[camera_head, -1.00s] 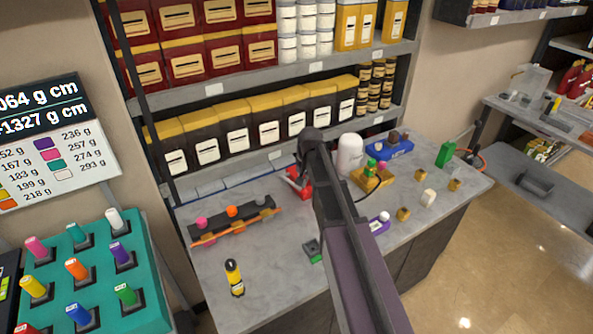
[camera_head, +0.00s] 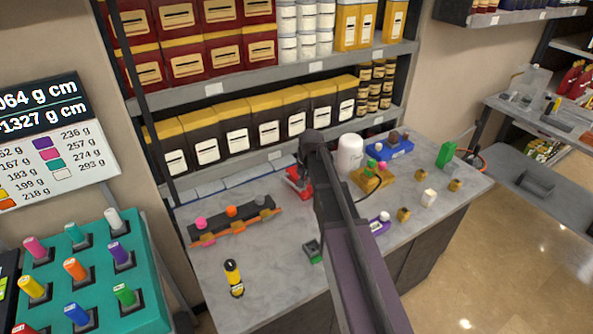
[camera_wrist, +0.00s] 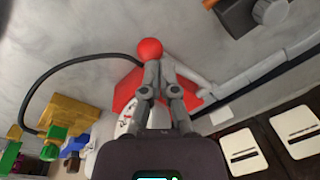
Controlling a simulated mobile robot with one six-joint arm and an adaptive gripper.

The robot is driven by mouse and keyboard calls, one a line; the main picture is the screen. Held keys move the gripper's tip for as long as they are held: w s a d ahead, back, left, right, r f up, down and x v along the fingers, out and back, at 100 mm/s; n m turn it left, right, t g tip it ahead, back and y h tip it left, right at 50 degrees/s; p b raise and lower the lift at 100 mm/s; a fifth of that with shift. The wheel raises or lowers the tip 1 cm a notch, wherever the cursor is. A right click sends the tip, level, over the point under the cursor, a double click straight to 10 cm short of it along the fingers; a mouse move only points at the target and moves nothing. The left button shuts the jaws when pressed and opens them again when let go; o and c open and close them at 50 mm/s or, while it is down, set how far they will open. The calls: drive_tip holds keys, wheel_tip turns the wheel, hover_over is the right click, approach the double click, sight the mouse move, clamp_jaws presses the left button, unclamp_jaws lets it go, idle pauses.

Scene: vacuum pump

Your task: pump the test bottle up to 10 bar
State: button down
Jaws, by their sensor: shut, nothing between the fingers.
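The red pump (camera_head: 299,182) stands on the grey table, partly hidden by my arm in the head view. In the wrist view its red body (camera_wrist: 127,88) lies behind my fingers. A red ball knob (camera_wrist: 149,48) is at the end of a grey rod, right at my fingertips; I cannot tell whether they touch. My gripper (camera_wrist: 158,70) is shut and empty. It also shows from behind in the head view (camera_head: 308,160). A pale round face with red marks (camera_wrist: 127,120), perhaps a gauge, is partly covered by my gripper. A white bottle (camera_head: 351,152) stands right of my arm.
A black hose (camera_wrist: 75,62) curves from the pump side towards a yellow block (camera_wrist: 73,115). A rack with coloured knobs (camera_head: 233,222) lies to the left, a yellow-black bottle (camera_head: 234,278) in front. Shelves with boxes (camera_head: 238,140) rise behind. The table's front left is mostly clear.

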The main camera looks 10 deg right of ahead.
sight(294, 185)
drive_tip(key=shift+s+d+f+b, duration=0.15)
drive_tip(key=shift+s+f+b, duration=0.25)
drive_tip(key=shift+f+b, duration=0.1)
idle(1.2)
drive_tip(key=shift+r, duration=0.1)
idle(0.5)
drive_tip(key=w+a+r+p, duration=0.2)
drive_tip(key=w+r+p, duration=0.4)
drive_tip(key=r+p, duration=0.1)
drive_tip(key=shift+w+r+p, duration=0.2)
drive_tip(key=shift+r+p, duration=0.2)
drive_tip(key=shift+p, duration=0.1)
idle(1.4)
drive_tip(key=shift+w+a+r, duration=0.1)
idle(0.3)
drive_tip(key=shift+w+a+r+p, duration=0.25)
drive_tip(key=shift+w+r+p, duration=0.5)
drive_tip(key=shift+r+p, duration=0.2)
drive_tip(key=shift+w+a+r+p, duration=0.2)
drive_tip(key=shift+w+r+p, duration=0.5)
drive_tip(key=shift+r+p, duration=0.2)
drive_tip(key=s+f+n+b, duration=0.2)
drive_tip(key=s+f+b, duration=0.1)
drive_tip(key=s, duration=1.2)
drive_tip(key=s+f+n+h+b, duration=0.1)
drive_tip(key=s+f+n+b, duration=0.1)
drive_tip(key=s, duration=1.3)
drive_tip(key=shift+f+n+g+b, duration=0.3)
drive_tip(key=shift+f+g+b, duration=0.1)
drive_tip(key=shift+f+b, duration=0.5)
